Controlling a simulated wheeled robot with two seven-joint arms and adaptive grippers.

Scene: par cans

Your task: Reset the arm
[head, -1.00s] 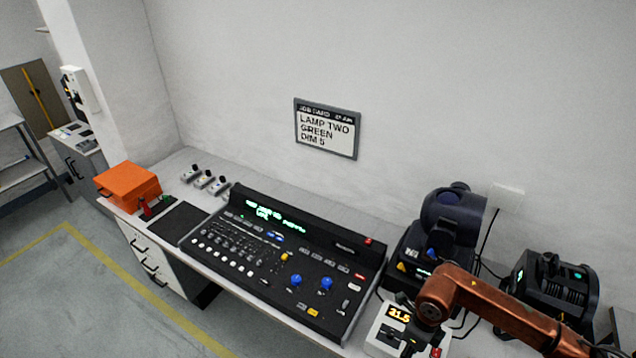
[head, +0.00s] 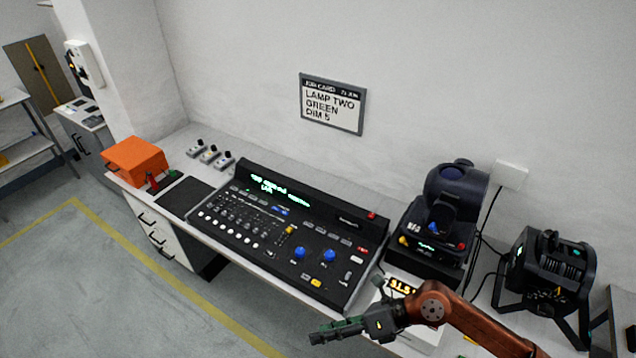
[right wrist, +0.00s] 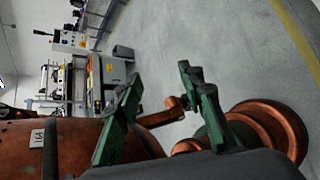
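My right gripper (head: 337,331) shows at the bottom of the head view, at the end of a copper-coloured arm that comes in from the right. It hangs in front of the bench edge, pointing left, clear of the console. In the right wrist view its two green fingers (right wrist: 155,112) stand apart with nothing between them. My left gripper is not in the head view. The lighting console (head: 290,240) lies on the bench with its screen lit. A card (head: 333,104) on the wall reads "LAMP TWO GREEN DIM 5".
A dark lamp (head: 455,190) stands on a unit right of the console, and another black lamp (head: 548,268) stands farther right with cables. An orange box (head: 135,160) sits at the bench's left end. The floor (head: 130,290) in front is clear.

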